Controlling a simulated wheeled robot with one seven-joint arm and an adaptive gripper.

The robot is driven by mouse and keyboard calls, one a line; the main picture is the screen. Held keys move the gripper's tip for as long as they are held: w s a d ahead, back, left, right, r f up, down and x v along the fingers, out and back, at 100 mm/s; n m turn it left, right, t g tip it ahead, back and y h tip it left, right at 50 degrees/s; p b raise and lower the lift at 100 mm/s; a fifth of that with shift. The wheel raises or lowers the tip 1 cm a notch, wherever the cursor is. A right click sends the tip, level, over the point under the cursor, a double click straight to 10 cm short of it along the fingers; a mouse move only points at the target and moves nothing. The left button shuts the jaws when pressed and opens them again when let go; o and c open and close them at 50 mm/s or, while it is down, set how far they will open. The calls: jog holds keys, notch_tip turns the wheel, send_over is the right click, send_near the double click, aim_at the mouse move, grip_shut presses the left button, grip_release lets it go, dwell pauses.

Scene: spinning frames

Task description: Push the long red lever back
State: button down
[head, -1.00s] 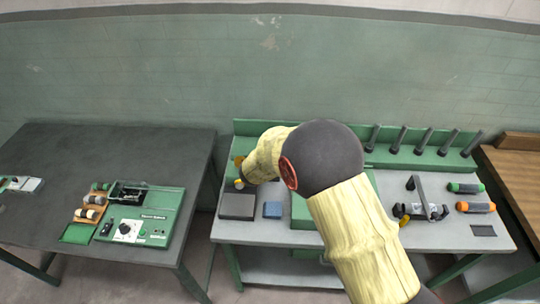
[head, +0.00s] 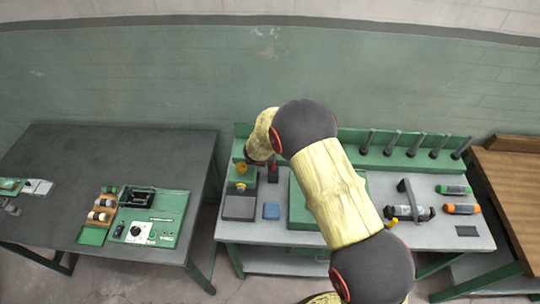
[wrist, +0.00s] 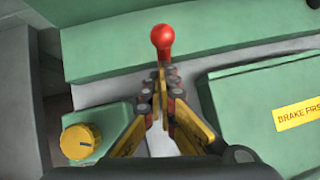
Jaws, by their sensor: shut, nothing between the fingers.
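The red lever shows in the wrist view as a round red knob (wrist: 162,40) on a short red neck. Its lower part is hidden by or merges with my fingertips. My gripper (wrist: 161,76) is shut and empty, its tips just below the knob in the picture. I cannot tell whether they touch the lever. In the head view, a small red and dark piece (head: 273,170) shows beside the end of my arm; I cannot tell if it is the lever. My fingers are hidden there.
A yellow knob (wrist: 80,141) sits on a green box left of my gripper. A green box with a yellow "BRAKE FIRST" label (wrist: 298,115) is to the right. A green ledge (wrist: 105,48) runs behind. Several dark posts (head: 416,143) stand on the bench's back right.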

jog(key=shift+w+f, duration=0.1)
jog(key=shift+w, duration=1.1)
jog(key=shift+p, duration=0.3)
